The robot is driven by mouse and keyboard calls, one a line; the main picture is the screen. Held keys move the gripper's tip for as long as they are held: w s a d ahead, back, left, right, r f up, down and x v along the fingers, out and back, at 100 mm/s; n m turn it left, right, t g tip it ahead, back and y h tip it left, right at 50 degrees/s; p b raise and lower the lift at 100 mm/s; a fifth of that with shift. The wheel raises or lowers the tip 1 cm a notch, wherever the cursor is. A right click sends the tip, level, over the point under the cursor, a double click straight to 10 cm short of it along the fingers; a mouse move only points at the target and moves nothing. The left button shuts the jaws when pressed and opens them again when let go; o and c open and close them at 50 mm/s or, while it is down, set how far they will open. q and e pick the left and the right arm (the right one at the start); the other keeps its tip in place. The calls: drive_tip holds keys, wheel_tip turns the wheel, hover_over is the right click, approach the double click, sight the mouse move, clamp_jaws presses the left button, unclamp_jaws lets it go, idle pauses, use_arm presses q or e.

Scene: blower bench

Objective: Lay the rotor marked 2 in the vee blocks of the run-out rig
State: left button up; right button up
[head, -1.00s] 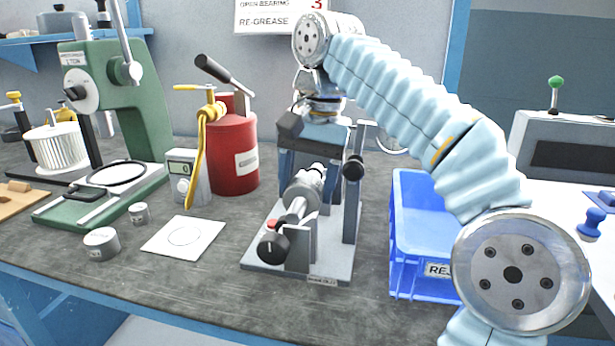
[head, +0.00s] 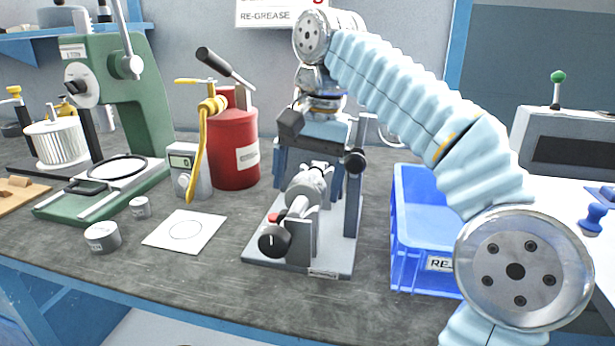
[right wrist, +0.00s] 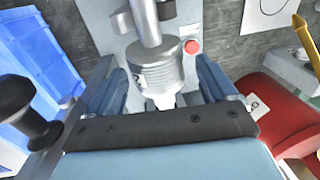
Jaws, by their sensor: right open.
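The grey metal rotor (head: 304,188) lies over the run-out rig (head: 262,256), its shaft running towards the rig's black knob. My right gripper (head: 311,160) reaches down from above at the rotor's far end. In the right wrist view, its blue fingers stand apart on either side of the rotor (right wrist: 154,70), open. The left gripper is not in view.
A blue bin (head: 402,235) stands close right of the rig. A red grease canister (head: 234,150), a small gauge box (head: 187,165) and a white card (head: 184,230) are to the left. A green press (head: 125,95) stands further left.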

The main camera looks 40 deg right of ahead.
drive_tip(key=r+p, duration=0.1)
drive_tip(key=r, duration=0.1)
drive_tip(key=r+p, duration=0.1)
drive_tip(key=r, duration=0.2)
drive_tip(key=r+p, duration=0.2)
drive_tip(key=shift+s+d+r, duration=0.25)
drive_tip(key=shift+s+d, duration=0.1)
drive_tip(key=shift+s, duration=0.05)
